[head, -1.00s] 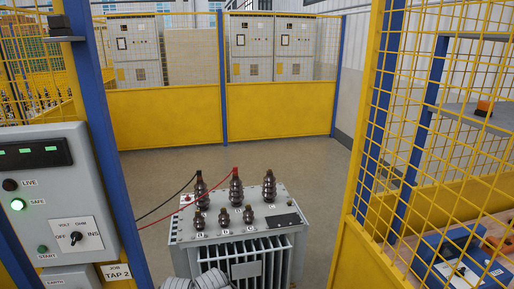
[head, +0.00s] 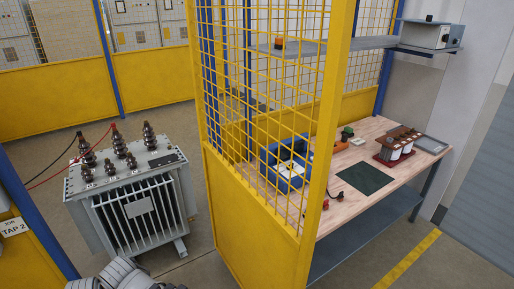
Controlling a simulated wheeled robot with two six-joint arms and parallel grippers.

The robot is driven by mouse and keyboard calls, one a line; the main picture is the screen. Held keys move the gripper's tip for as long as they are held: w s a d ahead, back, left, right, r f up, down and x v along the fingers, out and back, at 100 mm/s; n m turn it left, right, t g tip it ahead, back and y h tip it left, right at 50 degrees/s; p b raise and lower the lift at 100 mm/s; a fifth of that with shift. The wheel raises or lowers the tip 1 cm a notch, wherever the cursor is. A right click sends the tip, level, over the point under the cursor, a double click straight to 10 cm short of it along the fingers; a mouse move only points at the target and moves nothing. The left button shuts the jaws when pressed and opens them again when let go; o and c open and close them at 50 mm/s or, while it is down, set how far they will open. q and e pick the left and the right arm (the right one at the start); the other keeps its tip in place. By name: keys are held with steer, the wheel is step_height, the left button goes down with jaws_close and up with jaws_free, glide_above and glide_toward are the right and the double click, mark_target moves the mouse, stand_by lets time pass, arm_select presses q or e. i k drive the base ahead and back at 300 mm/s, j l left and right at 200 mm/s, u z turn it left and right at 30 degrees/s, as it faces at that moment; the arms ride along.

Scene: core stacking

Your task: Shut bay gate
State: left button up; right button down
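A yellow-framed mesh gate (head: 262,203) with a solid lower panel stands in the middle of the head view. It appears open, its near upright edge (head: 324,150) turned towards me. The bay opening lies to its left, with a grey transformer (head: 135,205) inside on the floor. A blue post (head: 37,215) stands on the left side of the opening. Grey rounded parts of my own arm show at the bottom left. Neither gripper's fingers can be made out. No latch or handle on the gate is clear.
A wooden bench (head: 375,205) stands behind and right of the gate. It holds a blue instrument case (head: 285,170), a dark mat (head: 365,179) and a small brown-topped unit (head: 398,146). A shelf (head: 330,43) hangs above. Clear floor with a yellow line (head: 408,260) lies at right.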

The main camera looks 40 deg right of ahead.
mark_target(259, 246)
steer(key=k+l, duration=0.2)
steer(key=l, duration=0.15)
steer(key=k+l, duration=0.15)
steer(key=l, duration=0.25)
steer(key=k+l+u, duration=0.1)
steer(key=l, duration=0.25)
steer(key=k+l, duration=0.3)
steer(key=l, duration=0.7)
steer(key=k+l, duration=0.15)
steer(key=l, duration=0.5)
steer(key=l+u, duration=0.1)
steer(key=l, duration=0.6)
steer(key=i+l+z, duration=0.1)
steer(key=l+z, duration=0.25)
steer(key=l, duration=0.35)
